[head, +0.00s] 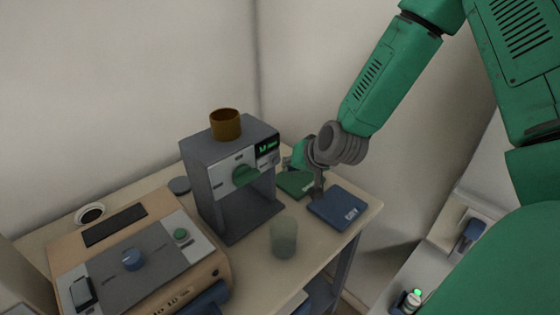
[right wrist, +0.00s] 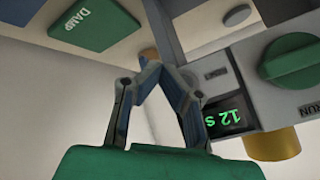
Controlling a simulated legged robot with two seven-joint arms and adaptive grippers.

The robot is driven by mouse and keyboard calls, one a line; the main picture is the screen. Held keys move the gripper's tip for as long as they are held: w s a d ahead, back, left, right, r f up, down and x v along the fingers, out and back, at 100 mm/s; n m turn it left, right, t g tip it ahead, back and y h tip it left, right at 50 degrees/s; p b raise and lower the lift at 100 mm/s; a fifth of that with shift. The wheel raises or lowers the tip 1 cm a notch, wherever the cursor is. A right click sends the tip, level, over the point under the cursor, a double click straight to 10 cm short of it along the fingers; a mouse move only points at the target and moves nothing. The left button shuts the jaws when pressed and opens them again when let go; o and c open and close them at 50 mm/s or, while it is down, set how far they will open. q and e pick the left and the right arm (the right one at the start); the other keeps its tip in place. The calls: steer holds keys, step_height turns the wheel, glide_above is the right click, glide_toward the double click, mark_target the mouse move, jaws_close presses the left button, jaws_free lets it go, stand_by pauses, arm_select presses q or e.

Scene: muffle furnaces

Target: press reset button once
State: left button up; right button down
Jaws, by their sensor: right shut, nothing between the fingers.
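A grey machine (head: 205,165) with a green dial (head: 245,174) and a lit green display (head: 267,147) stands on the table. My right gripper (head: 287,163) is close to the machine's front, below and right of the display. In the right wrist view the fingers of this gripper (right wrist: 163,62) are shut and empty, beside the panel's edge. I cannot make out a reset button; the fingers may cover part of the panel. My left gripper is not in view.
A brown cup (head: 225,125) stands on the machine. A blue "DRY" pad (head: 340,208) and a green pad (head: 292,184) lie to its right. A translucent cup (head: 284,238) stands in front.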

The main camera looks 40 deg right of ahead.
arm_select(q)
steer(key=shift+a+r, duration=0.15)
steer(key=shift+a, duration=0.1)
arm_select(e)
steer(key=shift+w+a+r, duration=0.3)
steer(key=shift+w+a, duration=0.15)
steer(key=shift+a, duration=0.25)
stand_by(0.9)
steer(key=shift+a, duration=0.1)
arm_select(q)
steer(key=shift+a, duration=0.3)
arm_select(e)
steer(key=shift+w+a+r, duration=0.1)
steer(key=shift+w+a, duration=0.15)
steer(key=shift+a, duration=0.1)
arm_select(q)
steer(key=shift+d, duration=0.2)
arm_select(e)
steer(key=shift+w+d, duration=0.1)
steer(key=shift+d, duration=0.2)
arm_select(q)
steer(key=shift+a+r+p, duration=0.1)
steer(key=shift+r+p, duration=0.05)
steer(key=shift+p, duration=0.2)
arm_select(e)
steer(key=shift+s+d, duration=0.25)
steer(key=shift+s, duration=0.55)
